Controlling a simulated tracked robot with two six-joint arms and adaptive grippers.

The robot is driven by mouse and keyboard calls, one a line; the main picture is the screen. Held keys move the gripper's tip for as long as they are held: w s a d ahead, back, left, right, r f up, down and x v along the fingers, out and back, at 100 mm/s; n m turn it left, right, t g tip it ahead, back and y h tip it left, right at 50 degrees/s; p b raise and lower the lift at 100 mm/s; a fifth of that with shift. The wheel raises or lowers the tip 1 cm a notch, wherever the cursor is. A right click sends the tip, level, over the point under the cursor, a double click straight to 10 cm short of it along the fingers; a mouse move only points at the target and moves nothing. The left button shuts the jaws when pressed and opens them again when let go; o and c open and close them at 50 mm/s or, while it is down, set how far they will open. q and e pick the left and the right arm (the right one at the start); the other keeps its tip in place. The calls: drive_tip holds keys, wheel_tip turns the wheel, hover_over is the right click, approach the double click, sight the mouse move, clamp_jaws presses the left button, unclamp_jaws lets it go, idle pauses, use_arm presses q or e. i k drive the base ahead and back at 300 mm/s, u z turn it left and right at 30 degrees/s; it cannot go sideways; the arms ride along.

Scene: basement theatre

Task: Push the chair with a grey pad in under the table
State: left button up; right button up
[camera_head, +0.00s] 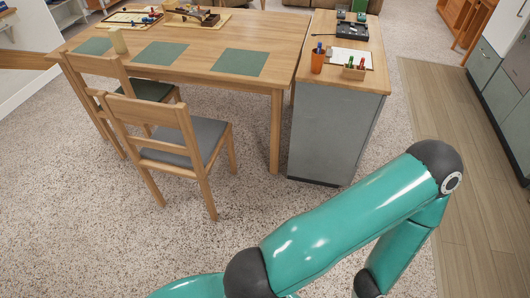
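The chair with a grey pad (203,139) stands on the speckled floor in front of the wooden table (184,69), pulled out from it. Its backrest (143,112) faces me and its seat points toward the table. A second chair with a dark green pad (147,89) stands just behind it to the left, closer to the table; the two overlap in view. One green arm of mine crosses the lower right, bent, apart from the chair. Neither gripper shows in the head view.
A grey cabinet (333,128) with a wooden top stands right of the table, holding an orange pen cup (318,63) and other items. Green mats (240,62) and a game board (132,18) lie on the table. Open floor (90,220) lies left and in front of the chairs.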

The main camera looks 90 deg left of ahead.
sight(183, 144)
drive_tip(key=u, duration=0.45)
drive_tip(key=i, duration=0.3)
drive_tip(key=u, duration=2.75)
drive_tip(key=k, duration=0.55)
drive_tip(key=u, duration=0.35)
drive_tip(key=i, duration=1.65)
drive_tip(key=z, duration=0.4)
